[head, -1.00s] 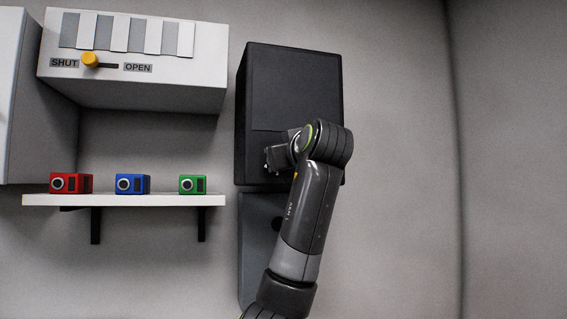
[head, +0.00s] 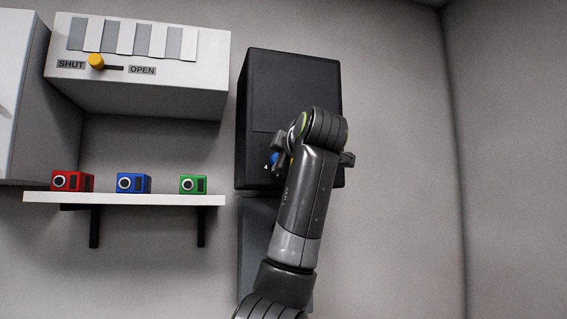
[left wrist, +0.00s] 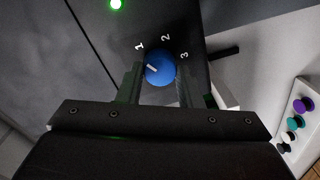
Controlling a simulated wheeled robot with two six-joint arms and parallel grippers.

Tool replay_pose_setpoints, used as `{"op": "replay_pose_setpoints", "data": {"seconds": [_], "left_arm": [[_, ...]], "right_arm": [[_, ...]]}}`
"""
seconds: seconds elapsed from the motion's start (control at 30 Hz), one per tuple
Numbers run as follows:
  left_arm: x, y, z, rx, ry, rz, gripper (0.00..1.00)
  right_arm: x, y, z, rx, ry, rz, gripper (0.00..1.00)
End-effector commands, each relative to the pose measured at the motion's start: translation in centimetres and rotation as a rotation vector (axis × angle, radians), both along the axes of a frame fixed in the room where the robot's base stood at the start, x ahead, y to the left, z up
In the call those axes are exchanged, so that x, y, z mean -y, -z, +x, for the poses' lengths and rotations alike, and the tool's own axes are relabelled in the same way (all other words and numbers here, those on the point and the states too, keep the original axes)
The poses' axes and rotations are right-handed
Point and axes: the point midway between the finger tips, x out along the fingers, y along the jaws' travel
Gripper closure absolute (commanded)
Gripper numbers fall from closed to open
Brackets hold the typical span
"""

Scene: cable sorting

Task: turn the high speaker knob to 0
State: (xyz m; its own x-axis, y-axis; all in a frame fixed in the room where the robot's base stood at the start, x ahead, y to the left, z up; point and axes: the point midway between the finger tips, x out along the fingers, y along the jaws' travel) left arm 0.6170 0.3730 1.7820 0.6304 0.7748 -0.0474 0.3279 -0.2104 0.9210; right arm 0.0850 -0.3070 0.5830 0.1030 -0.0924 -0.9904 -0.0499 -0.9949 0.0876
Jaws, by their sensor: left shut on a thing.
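The tall black speaker (head: 290,90) hangs on the wall in the middle of the head view. Its blue knob (left wrist: 160,67) shows in the left wrist view, with the numbers 1, 2 and 3 around it; no 0 shows there. The knob's white mark is on its left side, below the 1. My left gripper (left wrist: 159,80) is shut on the knob, one finger on each side. In the head view a bit of the blue knob (head: 274,158) shows beside my left gripper (head: 278,152), and my arm hides much of the speaker front. My right gripper is out of view.
A green light (left wrist: 116,4) glows on the speaker. A white shelf (head: 120,199) with red, blue and green boxes is at left, below a white vent box (head: 140,90) with a yellow slider (head: 96,61). A panel with coloured knobs (left wrist: 303,105) is at right in the wrist view.

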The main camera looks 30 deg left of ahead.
Motion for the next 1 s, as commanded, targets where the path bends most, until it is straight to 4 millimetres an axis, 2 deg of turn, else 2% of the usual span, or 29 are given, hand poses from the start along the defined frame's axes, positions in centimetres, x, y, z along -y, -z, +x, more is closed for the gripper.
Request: {"op": "replay_pose_setpoints", "data": {"seconds": [0.6,1.0], "left_arm": [[-0.1,0.2,-0.1,0.444,-0.001,-0.379,0.90],[-0.1,0.2,-0.1,0.667,-0.001,-0.573,0.90]], "right_arm": [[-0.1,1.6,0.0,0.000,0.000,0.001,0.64],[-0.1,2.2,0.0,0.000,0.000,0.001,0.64]]}}
